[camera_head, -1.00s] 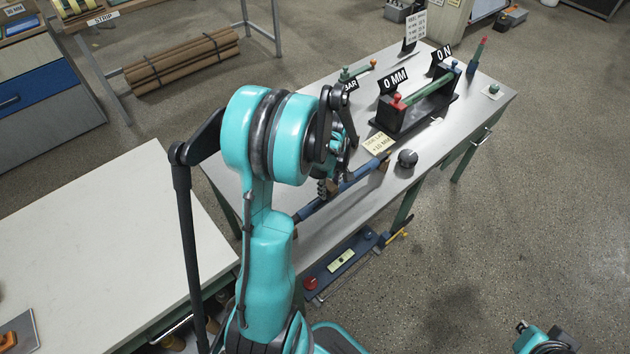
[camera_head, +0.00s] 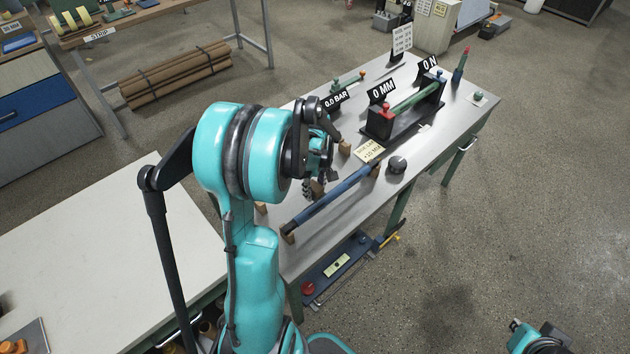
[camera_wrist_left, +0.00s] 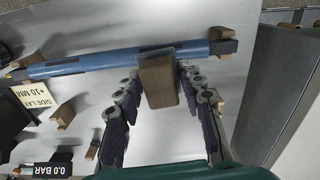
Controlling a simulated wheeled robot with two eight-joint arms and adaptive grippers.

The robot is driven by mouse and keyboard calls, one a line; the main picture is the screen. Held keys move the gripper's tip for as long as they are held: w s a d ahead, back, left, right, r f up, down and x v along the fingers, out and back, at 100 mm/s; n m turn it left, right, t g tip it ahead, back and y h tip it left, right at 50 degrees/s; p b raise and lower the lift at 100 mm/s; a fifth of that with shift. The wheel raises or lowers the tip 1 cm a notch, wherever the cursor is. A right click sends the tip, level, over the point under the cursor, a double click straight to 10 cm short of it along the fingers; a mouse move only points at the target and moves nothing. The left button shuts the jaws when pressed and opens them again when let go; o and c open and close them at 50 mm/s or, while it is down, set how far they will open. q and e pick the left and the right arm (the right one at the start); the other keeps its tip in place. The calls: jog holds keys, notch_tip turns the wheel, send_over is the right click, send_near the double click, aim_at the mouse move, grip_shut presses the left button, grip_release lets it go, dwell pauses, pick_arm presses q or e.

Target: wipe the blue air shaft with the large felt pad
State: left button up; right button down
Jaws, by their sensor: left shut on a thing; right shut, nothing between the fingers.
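The blue air shaft (camera_head: 335,196) lies level on brown blocks along the near side of the grey bench. It also crosses the top of the left wrist view (camera_wrist_left: 110,62). My left gripper (camera_head: 312,180) is beside the shaft, on its far side. In the left wrist view my left gripper (camera_wrist_left: 160,85) is shut on a brown block-like pad (camera_wrist_left: 160,85), which appears to be the large felt pad. The pad's grey end overlaps the shaft in that view; whether they touch is unclear. My right gripper (camera_head: 528,338) is at the bottom right, partly cut off, away from the bench, shut and empty.
A black stand with a green roller (camera_head: 415,97) and number signs is on the bench behind the shaft. A dark round knob (camera_head: 397,165) and a yellow card (camera_head: 369,151) are near the shaft's right end.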

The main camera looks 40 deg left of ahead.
pick_arm(q)
jog(key=shift+r+p, duration=0.55)
jog(key=shift+r, duration=0.5)
jog(key=shift+w, duration=0.1)
